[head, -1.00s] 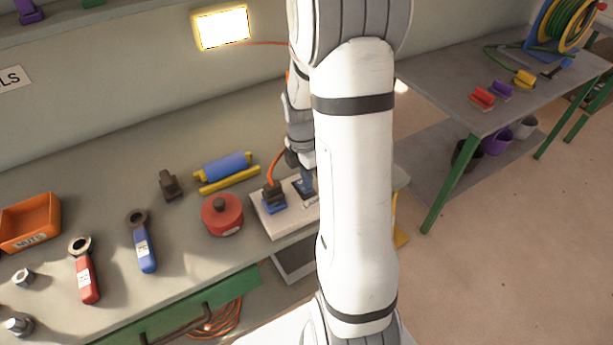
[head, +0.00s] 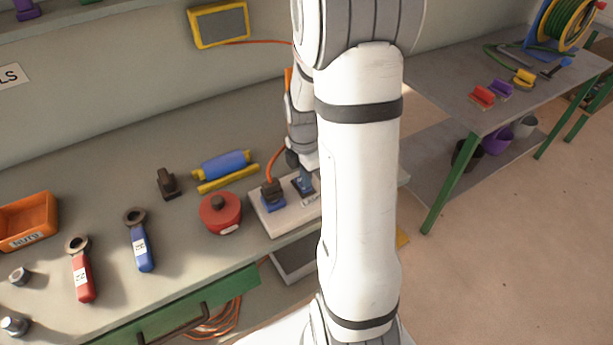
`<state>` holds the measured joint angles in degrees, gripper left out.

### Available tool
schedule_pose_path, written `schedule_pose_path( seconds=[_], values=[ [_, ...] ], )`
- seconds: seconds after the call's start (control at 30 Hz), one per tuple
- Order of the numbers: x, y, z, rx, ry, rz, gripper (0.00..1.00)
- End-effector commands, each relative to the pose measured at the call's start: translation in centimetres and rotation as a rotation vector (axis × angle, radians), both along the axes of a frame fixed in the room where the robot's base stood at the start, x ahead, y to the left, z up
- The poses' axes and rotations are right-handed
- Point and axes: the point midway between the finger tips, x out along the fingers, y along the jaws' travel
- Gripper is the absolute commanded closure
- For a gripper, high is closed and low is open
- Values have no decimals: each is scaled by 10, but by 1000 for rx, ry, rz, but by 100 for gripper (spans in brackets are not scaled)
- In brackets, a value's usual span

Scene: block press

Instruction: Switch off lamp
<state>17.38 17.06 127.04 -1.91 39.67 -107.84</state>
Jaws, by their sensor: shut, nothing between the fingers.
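The lamp (head: 219,25) is a rectangular panel in a yellow frame on the wall at the upper left, and its face is dark grey, unlit. An orange cable runs right from it behind my arm. A white block (head: 268,220) lies on the bench, with a dark plug on a blue socket (head: 273,198) and an orange cord. A second blue and dark part (head: 302,184) sits on the block's right side. My gripper (head: 305,179) is shut and points down at this part, seemingly touching it; my arm hides the block's right end.
A red round container (head: 220,213), a blue roller (head: 222,165) and a dark clamp-like piece (head: 168,183) stand left of the block. Blue (head: 139,240) and red (head: 80,270) wrenches lie farther left, near an orange bin (head: 28,222). The bench behind is clear.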

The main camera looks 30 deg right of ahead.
Motion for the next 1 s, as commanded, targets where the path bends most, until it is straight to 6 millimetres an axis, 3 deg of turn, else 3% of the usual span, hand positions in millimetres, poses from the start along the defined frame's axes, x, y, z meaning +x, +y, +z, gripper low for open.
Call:
schedule_pose_path(
  seconds=[0.23, 0.63, 1.0],
  values=[
    [11, 1, -2, 1, 0, 0, 100],
    [13, 1, 4, 0, -3, 0, 100],
    [16, 1, 66, -3, -11, 1, 100]
  ],
)
